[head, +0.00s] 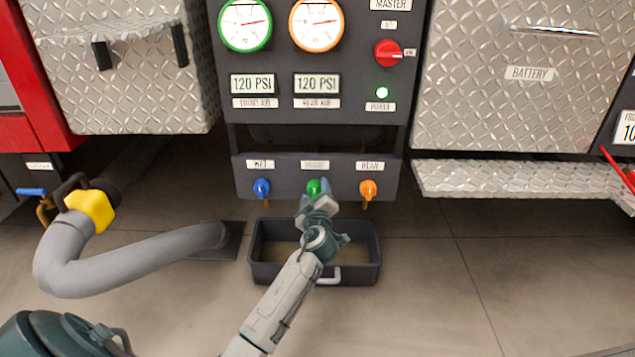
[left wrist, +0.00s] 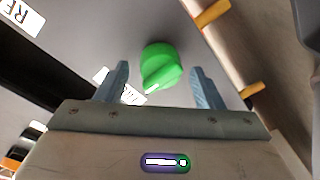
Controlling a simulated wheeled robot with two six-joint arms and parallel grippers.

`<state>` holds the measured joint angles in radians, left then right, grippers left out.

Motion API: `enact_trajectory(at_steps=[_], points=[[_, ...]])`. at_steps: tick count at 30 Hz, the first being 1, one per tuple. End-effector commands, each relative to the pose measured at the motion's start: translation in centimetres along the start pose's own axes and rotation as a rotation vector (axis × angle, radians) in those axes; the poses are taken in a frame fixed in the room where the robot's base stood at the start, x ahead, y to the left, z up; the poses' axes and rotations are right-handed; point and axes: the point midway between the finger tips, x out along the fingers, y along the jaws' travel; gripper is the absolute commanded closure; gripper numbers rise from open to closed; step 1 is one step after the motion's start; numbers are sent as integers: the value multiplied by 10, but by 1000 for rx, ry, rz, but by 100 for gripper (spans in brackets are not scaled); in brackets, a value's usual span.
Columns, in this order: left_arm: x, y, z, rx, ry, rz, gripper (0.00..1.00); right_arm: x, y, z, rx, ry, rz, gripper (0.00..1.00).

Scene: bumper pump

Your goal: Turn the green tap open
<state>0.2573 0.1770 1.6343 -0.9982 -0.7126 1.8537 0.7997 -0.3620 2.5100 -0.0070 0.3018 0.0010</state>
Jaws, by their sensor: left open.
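The green tap (head: 314,187) is the middle one of three taps on the dark lower panel. My left gripper (head: 318,190) is in front of it in the head view and hides part of it. In the left wrist view the green tap (left wrist: 160,66) shows as a rounded knob with a small white mark at its lower edge. My left gripper (left wrist: 160,85) is open there, with one finger on each side of the knob and clear gaps between. My right gripper does not show.
A blue tap (head: 262,188) and an orange tap (head: 368,189) flank the green one closely. A black drain tray (head: 262,278) with liquid lies on the floor below. A grey hose (head: 140,272) with a yellow fitting (head: 92,210) lies at left. A diamond-plate step (head: 520,180) juts out at right.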

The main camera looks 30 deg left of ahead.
Motion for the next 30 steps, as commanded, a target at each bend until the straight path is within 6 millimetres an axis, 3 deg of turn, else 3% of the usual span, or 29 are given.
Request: enact_trajectory(at_steps=[10,17,30], points=[[0,-2,-1,0,1,-2,39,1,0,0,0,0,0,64],[0,-2,-1,0,1,-2,82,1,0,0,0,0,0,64],[0,-2,0,83,7,2,83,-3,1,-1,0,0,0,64]])
